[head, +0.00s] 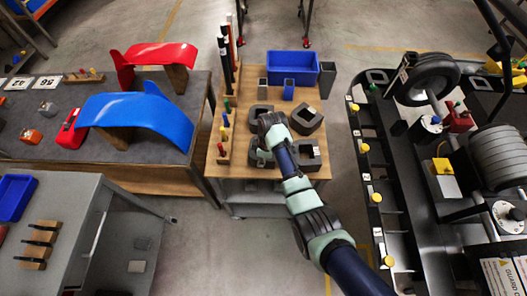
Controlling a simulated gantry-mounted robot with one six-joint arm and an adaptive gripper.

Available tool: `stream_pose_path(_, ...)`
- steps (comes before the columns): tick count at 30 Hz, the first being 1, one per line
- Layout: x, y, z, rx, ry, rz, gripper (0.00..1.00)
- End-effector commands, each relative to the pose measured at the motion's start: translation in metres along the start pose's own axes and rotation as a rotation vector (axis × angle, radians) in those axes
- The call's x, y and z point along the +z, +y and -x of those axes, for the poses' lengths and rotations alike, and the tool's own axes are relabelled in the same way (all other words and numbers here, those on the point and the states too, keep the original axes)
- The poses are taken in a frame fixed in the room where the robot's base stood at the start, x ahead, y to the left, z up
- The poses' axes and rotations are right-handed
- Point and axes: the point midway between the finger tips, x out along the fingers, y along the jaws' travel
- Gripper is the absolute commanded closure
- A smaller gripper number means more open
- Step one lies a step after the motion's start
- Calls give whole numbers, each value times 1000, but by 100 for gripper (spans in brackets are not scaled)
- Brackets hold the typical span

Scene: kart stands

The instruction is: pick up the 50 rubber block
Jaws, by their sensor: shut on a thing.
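Several dark grey rubber blocks with square openings stand on the wooden-topped bench in the middle of the head view. One is at the back left (258,110), one at the back right (309,121), one at the front left (257,158) and one at the front right (311,162). No number is readable on them, so I cannot tell which is the 50. My gripper (270,127) is over the left blocks, shut on a dark rubber block. My wrist mostly hides the fingers and the grip, and I cannot tell whether the block is lifted.
A blue bin (292,66) stands at the bench's back, with a small blue box (288,90) before it. Coloured pegs in a wooden rack (224,150) line the left edge. A kart frame (377,215) is to the right, a table with a blue panel (140,112) to the left.

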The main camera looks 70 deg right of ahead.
Motion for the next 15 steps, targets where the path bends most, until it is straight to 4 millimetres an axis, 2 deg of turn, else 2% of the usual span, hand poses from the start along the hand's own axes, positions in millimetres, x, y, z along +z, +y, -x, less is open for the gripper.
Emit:
stream_pose_path(8,-1,1,5,2,1,0,100)
stream_pose_path(11,-3,1,14,4,2,0,100)
stream_pose_path(15,-7,2,42,6,3,0,100)
